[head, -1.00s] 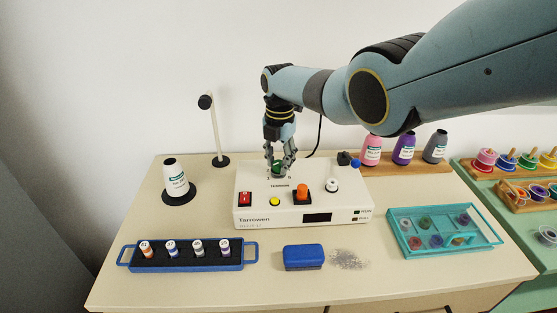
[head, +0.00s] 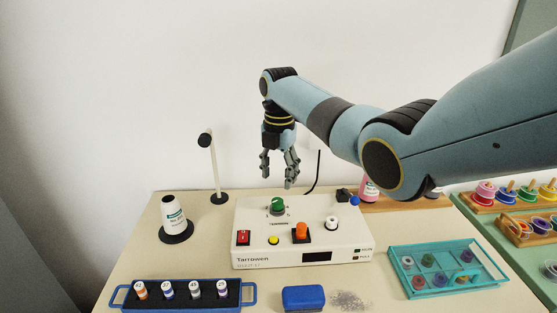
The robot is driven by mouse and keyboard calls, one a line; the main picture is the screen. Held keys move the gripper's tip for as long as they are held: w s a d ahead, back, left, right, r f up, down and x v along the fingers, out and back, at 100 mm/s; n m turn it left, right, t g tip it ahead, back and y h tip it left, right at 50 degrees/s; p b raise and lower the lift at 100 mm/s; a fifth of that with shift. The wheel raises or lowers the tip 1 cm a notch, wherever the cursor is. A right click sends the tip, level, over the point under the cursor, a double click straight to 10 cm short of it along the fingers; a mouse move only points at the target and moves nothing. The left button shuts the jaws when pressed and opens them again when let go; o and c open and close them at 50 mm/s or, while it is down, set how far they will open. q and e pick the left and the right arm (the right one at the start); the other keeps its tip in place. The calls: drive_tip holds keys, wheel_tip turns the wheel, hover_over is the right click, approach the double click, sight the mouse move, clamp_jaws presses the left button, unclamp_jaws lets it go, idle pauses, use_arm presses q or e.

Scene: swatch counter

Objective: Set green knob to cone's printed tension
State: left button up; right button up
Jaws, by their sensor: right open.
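My left gripper is not in view.
The machine also carries a red switch (head: 243,237), a yellow button (head: 273,240), an orange knob (head: 301,231) and a white knob (head: 331,223). A blue spool tray (head: 250,291), a blue block (head: 303,298) and a teal tray (head: 397,263) lie in front. A thread stand (head: 216,170) rises behind.

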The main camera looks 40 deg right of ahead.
wheel_tip(320, 180, up, 4)
drive_tip(key=shift+r, duration=0.1)
idle(0.6)
